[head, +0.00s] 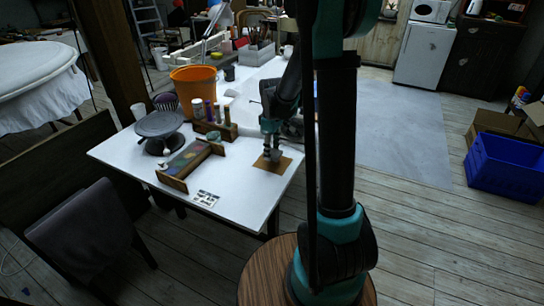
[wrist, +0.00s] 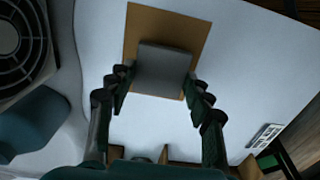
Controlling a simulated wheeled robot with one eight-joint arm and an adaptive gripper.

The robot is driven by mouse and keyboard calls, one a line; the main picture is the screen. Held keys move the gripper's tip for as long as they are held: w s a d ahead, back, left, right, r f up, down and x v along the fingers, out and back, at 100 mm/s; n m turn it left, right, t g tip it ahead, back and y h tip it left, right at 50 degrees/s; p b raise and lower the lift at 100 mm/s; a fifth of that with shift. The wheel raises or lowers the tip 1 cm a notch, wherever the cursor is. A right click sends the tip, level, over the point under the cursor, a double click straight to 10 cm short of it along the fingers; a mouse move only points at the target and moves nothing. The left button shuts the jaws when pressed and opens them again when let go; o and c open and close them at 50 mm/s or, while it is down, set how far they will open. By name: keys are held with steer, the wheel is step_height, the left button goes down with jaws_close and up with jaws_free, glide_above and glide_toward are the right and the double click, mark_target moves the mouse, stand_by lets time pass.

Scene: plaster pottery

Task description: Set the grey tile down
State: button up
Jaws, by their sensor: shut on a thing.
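The grey tile (wrist: 163,68) is between my gripper's (wrist: 158,84) two fingers in the wrist view. The fingers press on its left and right sides. It is over a brown square mat (wrist: 193,22) on the white table, and I cannot tell whether it touches the mat. In the head view my gripper (head: 270,154) points down at the mat (head: 284,163) near the table's right edge. The tile is small and dark there, mostly hidden by the fingers.
A wooden rack (head: 186,168) with a coloured panel lies left of the mat. Behind it stand a bottle holder (head: 216,129), a dark turntable (head: 159,124) and an orange bucket (head: 194,84). The white tabletop (head: 235,190) is clear in front of the mat.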

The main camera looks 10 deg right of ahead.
mark_target(272, 155)
steer(key=shift+f, duration=1.6)
steer(key=o, duration=1.2)
steer(key=shift+f, duration=0.1)
step_height(272, 155, up, 12)
steer(key=shift+f, duration=0.2)
steer(key=s+d+f+m+t, duration=0.1)
steer(key=s+f+m, duration=0.1)
steer(key=s, duration=0.5)
steer(key=s+d+f+m+t, duration=0.1)
steer(key=s+d+f+m, duration=0.1)
steer(key=s+m, duration=0.3)
steer(key=s+d+f+m+t, duration=0.1)
steer(key=s+f+m+t, duration=0.1)
steer(key=s, duration=0.8)
steer(key=shift+s+d+f+m, duration=0.1)
steer(key=shift+d+f+m, duration=0.1)
steer(key=shift+f+m, duration=0.5)
